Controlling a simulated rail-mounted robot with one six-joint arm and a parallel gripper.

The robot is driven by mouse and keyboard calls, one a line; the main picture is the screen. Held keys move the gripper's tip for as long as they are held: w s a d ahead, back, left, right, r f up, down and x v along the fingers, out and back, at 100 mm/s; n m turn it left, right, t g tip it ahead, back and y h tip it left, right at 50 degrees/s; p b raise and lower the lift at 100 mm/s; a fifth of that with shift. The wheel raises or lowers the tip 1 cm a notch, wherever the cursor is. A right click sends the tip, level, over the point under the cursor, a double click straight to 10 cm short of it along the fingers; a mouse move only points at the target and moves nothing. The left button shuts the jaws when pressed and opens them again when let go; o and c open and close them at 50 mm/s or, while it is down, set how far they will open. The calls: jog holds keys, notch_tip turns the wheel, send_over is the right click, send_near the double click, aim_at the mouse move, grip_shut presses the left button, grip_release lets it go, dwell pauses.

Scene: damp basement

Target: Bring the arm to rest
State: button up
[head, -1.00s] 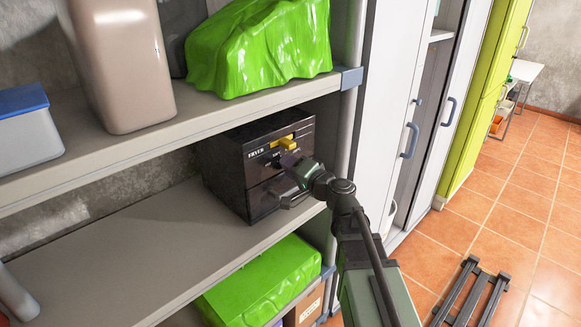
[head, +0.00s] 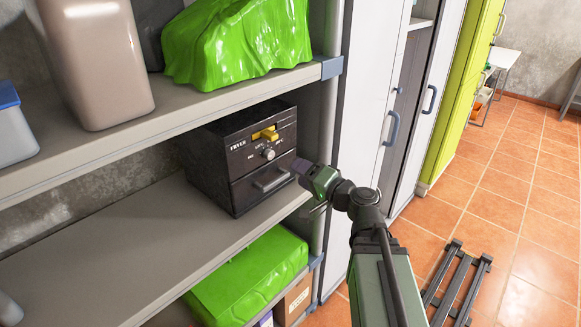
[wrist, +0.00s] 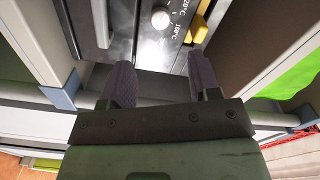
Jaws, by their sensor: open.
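My gripper (wrist: 161,85) is open and empty in the wrist view, its two dark fingers apart. In the head view my gripper (head: 301,168) is just right of the front of a black fryer (head: 215,160), near the end of its drawer handle (head: 272,180). I cannot tell whether it touches the fryer. The fryer stands on the middle shelf, with a silver knob (head: 268,154) and a yellow lever (head: 268,134) on its front. The knob also shows in the wrist view (wrist: 160,17), beyond the fingers.
A shelf post (head: 328,120) stands close to my gripper. Tall grey lockers (head: 375,100) stand to the right. Green-covered bundles lie above (head: 240,45) and below (head: 250,280).

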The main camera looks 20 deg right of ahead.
dwell(0.4)
jog(key=s+a+f+n+g+h, duration=0.2)
jog(key=s+f+n+g+h, duration=0.1)
jog(key=s+f+g, duration=0.3)
jog(key=s+a+f+n+g+h, duration=0.3)
jog(key=s+f+g+h, duration=0.3)
jog(key=f+g, duration=0.3)
jog(key=shift+s+a+f+n, duration=0.15)
jog(key=shift+s+f+n, duration=0.15)
jog(key=shift+f+n, duration=0.5)
jog(key=shift+f, duration=0.15)
